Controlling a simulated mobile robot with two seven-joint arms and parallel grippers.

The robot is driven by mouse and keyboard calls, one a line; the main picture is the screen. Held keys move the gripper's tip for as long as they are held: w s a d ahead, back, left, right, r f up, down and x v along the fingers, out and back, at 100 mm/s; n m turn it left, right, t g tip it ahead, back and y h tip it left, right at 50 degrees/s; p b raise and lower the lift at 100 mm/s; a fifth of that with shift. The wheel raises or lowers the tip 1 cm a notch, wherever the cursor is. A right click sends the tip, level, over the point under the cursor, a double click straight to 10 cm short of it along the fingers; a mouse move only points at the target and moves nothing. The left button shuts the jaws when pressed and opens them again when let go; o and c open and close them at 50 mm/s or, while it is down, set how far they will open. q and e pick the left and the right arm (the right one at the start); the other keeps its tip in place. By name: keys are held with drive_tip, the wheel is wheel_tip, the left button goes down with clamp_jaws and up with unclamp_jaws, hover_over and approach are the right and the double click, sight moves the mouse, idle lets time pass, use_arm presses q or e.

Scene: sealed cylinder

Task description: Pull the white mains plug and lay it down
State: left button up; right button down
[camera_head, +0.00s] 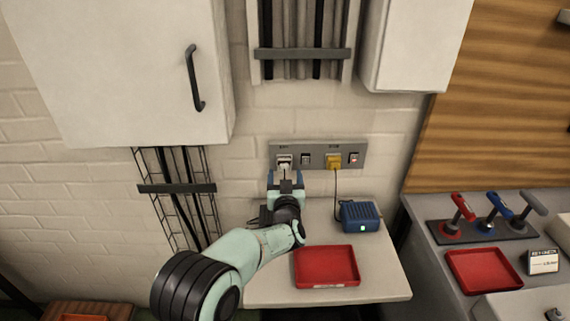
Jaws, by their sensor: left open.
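The white mains plug (284,159) sits in the left socket of the grey socket strip (318,148) on the brick wall. My left gripper (285,174) is open just below and in front of the plug, pointing at the wall. Whether its fingers touch the plug cannot be told. My arm and gripper hide the plug's lower part. A red tray (326,267) lies on the light table (375,285), right of my forearm. My right gripper is not in view.
A yellow plug (334,161) with a dark cable sits further right in the strip. The cable runs to a blue box (360,216) with a green light. White cabinets (130,70) hang above. Another bench at right holds levers (492,220) and a second red tray (484,271).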

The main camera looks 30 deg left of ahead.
sight(285, 169)
use_arm(q)
drive_tip(key=shift+p+x, duration=0.5)
drive_tip(key=shift+x, duration=1.7)
clamp_jaws()
drive_tip(key=shift+b+v, duration=0.65)
drive_tip(key=shift+v, duration=2.4)
